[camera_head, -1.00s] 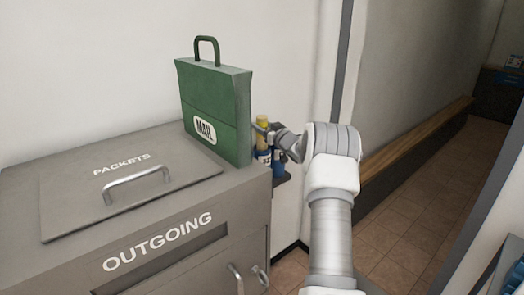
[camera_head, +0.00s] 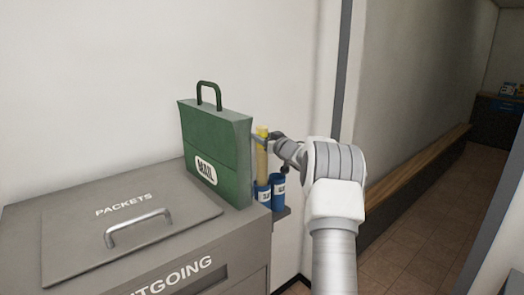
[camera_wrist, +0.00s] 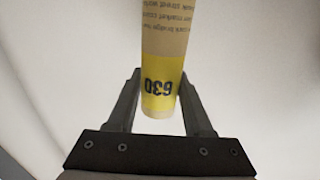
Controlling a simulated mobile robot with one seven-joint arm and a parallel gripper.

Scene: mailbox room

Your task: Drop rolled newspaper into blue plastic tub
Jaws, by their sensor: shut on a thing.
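The rolled newspaper (camera_head: 262,160) is a tan tube with a yellow band, standing upright right of the green case. My gripper (camera_head: 268,139) is shut on its upper part. In the wrist view the newspaper (camera_wrist: 163,82) lies between the fingers of my gripper (camera_wrist: 160,100), with "630" printed on the yellow band. Two blue cylindrical containers with white labels, a left one (camera_head: 262,194) and a right one (camera_head: 279,192), stand directly below. The newspaper's lower end meets the left one's rim; I cannot tell whether it is inside. I cannot tell which blue thing is the tub.
A green mail case (camera_head: 217,150) stands close left on the grey outgoing box (camera_head: 90,205). The small blue containers sit on a ledge (camera_head: 282,214) at its side. A blue item (camera_head: 508,90) sits at the corridor's far end.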

